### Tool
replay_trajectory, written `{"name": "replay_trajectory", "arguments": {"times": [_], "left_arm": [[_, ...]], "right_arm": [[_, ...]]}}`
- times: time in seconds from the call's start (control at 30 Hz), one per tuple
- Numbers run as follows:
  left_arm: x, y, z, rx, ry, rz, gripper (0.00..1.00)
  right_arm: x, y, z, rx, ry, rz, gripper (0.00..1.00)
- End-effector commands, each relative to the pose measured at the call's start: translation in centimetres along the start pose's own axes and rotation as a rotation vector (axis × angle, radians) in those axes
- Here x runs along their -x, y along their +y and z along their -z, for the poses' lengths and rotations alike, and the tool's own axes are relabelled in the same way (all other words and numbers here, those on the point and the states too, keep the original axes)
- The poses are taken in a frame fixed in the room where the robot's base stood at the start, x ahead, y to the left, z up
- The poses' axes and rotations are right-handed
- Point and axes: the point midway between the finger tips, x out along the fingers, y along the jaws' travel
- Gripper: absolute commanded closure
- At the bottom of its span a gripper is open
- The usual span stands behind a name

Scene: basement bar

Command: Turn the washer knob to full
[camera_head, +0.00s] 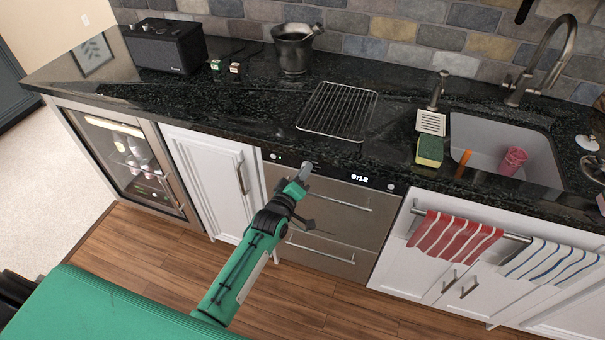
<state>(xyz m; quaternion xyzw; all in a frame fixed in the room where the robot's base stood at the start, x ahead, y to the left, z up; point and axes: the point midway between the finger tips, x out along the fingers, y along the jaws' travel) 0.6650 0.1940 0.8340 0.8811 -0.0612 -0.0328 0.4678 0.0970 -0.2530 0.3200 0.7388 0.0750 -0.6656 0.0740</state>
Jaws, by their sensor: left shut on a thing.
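The washer (324,246) is the steel drawer unit under the counter, with a dark control panel and a lit display (359,178) reading 0:12. My left gripper (303,176) reaches up from the lower left to the panel, left of the display. It is shut on a small grey piece at the panel, which looks like the washer knob (305,170). The gripper covers part of it, so its setting cannot be read. A small round light control (277,157) shows on the panel to the left. My right gripper is not in view.
The black counter (230,108) overhangs just above the panel. On it are a wire rack (339,111), a mortar (293,50), a speaker (166,46) and a sponge (429,151) by the sink (540,158). Towels (455,238) hang right of the washer. Floor in front is clear.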

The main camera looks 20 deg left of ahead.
Motion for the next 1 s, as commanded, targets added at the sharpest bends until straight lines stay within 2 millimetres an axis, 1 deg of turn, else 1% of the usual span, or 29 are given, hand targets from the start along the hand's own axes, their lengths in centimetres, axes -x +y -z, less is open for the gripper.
{"name": "replay_trajectory", "arguments": {"times": [0.23, 0.43, 0.53, 0.77, 0.9, 1.0], "left_arm": [[0.0, 0.1, 0.1, -0.065, -0.004, 0.006, 0.95], [0.0, 0.2, 0.2, -0.195, -0.012, 0.019, 0.95], [0.0, 0.3, 0.2, -0.279, -0.016, 0.026, 0.95], [0.0, 0.2, 0.2, -0.476, -0.028, 0.043, 0.95], [0.0, 0.2, 0.2, -0.582, -0.034, 0.052, 0.95], [0.0, 0.3, 0.2, -0.645, -0.037, 0.057, 0.95]], "right_arm": [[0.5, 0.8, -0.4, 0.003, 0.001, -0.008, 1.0], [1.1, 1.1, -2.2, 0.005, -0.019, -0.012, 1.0], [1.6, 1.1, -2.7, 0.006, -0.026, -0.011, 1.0], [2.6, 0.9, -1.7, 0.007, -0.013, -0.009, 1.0], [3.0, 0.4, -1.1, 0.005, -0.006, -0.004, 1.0], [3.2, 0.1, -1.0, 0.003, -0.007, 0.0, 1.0]]}}
